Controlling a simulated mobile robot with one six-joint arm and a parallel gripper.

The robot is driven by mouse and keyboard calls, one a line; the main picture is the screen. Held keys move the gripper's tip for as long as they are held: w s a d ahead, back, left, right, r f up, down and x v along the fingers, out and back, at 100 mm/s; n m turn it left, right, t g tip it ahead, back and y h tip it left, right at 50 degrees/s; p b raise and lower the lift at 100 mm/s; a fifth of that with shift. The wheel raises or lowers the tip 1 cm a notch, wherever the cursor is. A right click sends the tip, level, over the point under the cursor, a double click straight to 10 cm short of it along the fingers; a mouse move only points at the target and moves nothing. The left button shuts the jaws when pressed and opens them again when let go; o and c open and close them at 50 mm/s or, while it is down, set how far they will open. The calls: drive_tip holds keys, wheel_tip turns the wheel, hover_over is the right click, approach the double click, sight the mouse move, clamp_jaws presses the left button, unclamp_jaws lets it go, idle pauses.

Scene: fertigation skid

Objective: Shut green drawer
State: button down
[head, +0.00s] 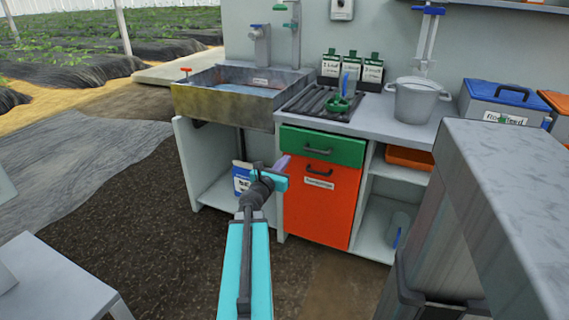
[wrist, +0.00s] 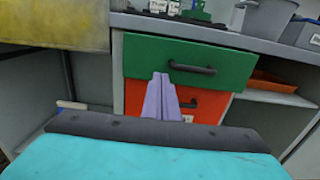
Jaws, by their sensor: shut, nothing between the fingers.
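The green drawer (head: 345,151) is at the top of the cabinet under the counter, with a dark bar handle on its front. In the wrist view the green drawer (wrist: 140,58) looks wider than the orange door below it and appears to stand out a little from the cabinet. My gripper (head: 284,163) is shut and empty, in front of the drawer's left part in the head view. In the wrist view the purple fingers of my gripper (wrist: 160,78) point at the drawer front, just left of its handle (wrist: 192,69). Whether they touch it I cannot tell.
An orange door (head: 322,205) with its own handle is below the drawer. A metal sink (head: 225,108) is to the left, and a grey pot (head: 415,103) stands on the counter. Open shelves flank the cabinet. A grey-topped block (head: 510,180) fills the right foreground.

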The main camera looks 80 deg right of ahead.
sight(300, 143)
drive_tip(key=shift+s+d+b, duration=0.2)
drive_tip(key=shift+s+d, duration=0.15)
drive_tip(key=shift+d, duration=1.6)
drive_tip(key=shift+s+d+b, duration=0.25)
drive_tip(key=shift+s+d, duration=0.15)
drive_tip(key=shift+d, duration=1.6)
drive_tip(key=shift+s+d+b, duration=0.2)
drive_tip(key=shift+s+d, duration=0.15)
drive_tip(key=shift+d, duration=1.6)
drive_tip(key=shift+d, duration=0.1)
drive_tip(key=shift+s+d, duration=0.2)
drive_tip(key=shift+d, duration=0.85)
drive_tip(key=shift+s+d, duration=0.2)
drive_tip(key=shift+d, duration=0.85)
drive_tip(key=shift+s+d+r, duration=0.1)
drive_tip(key=shift+d+r, duration=0.05)
drive_tip(key=shift+r, duration=0.05)
